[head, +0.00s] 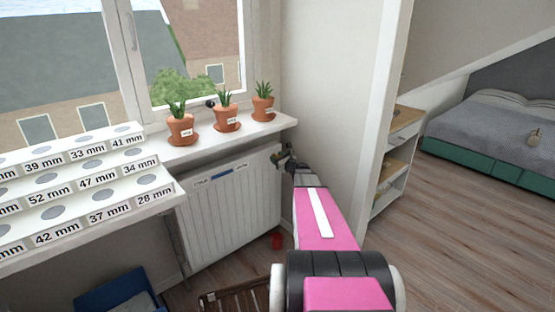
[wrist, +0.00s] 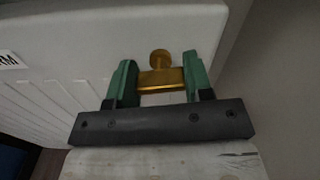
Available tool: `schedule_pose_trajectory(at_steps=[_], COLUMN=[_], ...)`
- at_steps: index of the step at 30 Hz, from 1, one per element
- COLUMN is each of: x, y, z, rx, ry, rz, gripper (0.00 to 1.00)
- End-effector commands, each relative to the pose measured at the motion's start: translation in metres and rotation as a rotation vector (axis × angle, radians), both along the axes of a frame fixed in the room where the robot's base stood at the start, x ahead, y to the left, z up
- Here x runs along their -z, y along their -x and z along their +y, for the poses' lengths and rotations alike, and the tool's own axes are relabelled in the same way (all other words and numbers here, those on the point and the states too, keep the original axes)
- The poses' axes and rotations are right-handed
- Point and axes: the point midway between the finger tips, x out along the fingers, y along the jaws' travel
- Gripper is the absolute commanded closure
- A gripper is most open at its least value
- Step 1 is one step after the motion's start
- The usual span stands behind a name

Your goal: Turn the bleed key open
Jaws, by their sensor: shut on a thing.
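The bleed key is a small brass piece (wrist: 162,80) at the upper end corner of the white radiator, with a round knob above a wider bar in the wrist view. My gripper (wrist: 160,82) has its two green fingers closed on either side of the brass bar. In the head view my gripper (head: 286,161) is at the right end of the radiator (head: 230,205), below the window sill, and the key is too small and covered to make out there. The radiator also fills the left of the wrist view (wrist: 120,35).
Several potted plants stand on the sill (head: 220,138) just above the radiator. A stepped white stand (head: 90,190) with labelled holes is at the left. A wall (head: 330,100) is close on the right. A red object (head: 277,241) lies on the floor by the radiator, near a slatted wooden crate (head: 240,296).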

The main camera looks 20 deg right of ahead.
Motion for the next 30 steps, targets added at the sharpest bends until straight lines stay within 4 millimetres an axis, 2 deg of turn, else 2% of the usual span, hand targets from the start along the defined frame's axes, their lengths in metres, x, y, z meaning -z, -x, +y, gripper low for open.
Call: schedule_pose_trajectory(at_steps=[30], x=[0.0014], y=[0.0008], z=[0.0021], rx=[0.0], ry=[0.892], rz=[-0.325], gripper=[0.77])
